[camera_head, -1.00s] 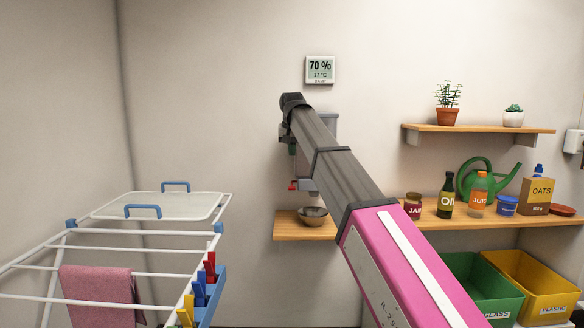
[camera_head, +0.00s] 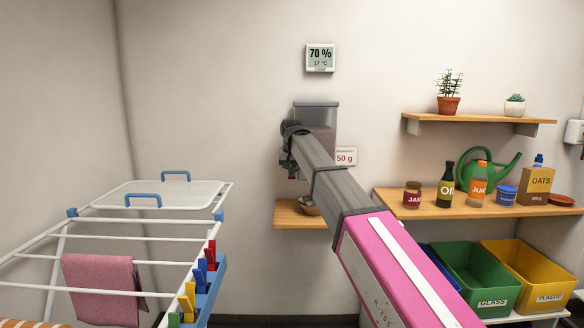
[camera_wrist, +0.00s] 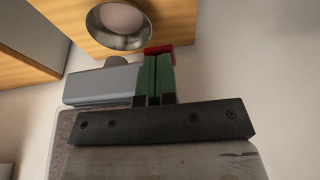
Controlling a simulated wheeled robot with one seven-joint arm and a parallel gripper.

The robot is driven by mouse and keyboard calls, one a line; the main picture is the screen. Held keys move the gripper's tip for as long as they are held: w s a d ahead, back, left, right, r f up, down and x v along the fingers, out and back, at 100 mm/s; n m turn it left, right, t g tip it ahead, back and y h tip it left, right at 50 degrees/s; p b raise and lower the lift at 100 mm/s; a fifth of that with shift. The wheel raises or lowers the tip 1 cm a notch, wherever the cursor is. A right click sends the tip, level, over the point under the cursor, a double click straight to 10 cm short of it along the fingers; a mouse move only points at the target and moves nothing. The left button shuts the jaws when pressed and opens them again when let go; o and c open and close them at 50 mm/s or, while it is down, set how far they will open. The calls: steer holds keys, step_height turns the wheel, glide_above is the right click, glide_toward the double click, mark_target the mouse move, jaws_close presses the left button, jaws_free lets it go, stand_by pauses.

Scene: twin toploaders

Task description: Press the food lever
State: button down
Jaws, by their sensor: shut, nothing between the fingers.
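The food dispenser on the wall has a grey see-through hopper (camera_head: 316,111), partly hidden behind my arm. Its red lever (camera_wrist: 158,48) shows in the wrist view right at the tips of my gripper's green fingers (camera_wrist: 154,72). The fingers are together with nothing between them. They look very close to the lever, but I cannot tell if they touch it. A grey dispenser part (camera_wrist: 100,85) lies left of the fingers. The metal bowl (camera_head: 308,207) stands on a small wooden shelf below the dispenser, and it also shows in the wrist view (camera_wrist: 117,25). My arm hides most of the gripper in the head view.
A "50 g" sign (camera_head: 346,157) is right of the dispenser. A shelf (camera_head: 450,207) with jars, bottles and a watering can (camera_head: 486,171) is at right, above green (camera_head: 475,278) and yellow bins. A drying rack (camera_head: 110,236) fills the left.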

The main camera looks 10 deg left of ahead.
steer(key=shift+s+f, duration=0.1)
stand_by(0.3)
steer(key=shift+s+d+f+t, duration=0.1)
steer(key=shift+s+f+t, duration=0.15)
steer(key=shift+f+t, duration=0.35)
step_height(320, 180, down, 6)
steer(key=w+t+y, duration=0.1)
steer(key=t+y, duration=0.1)
steer(key=t, duration=0.4)
steer(key=shift+f+t, duration=0.2)
steer(key=shift+t, duration=0.2)
steer(key=shift+w+r, duration=0.1)
steer(key=shift+r, duration=0.05)
steer(key=shift+r, duration=0.7)
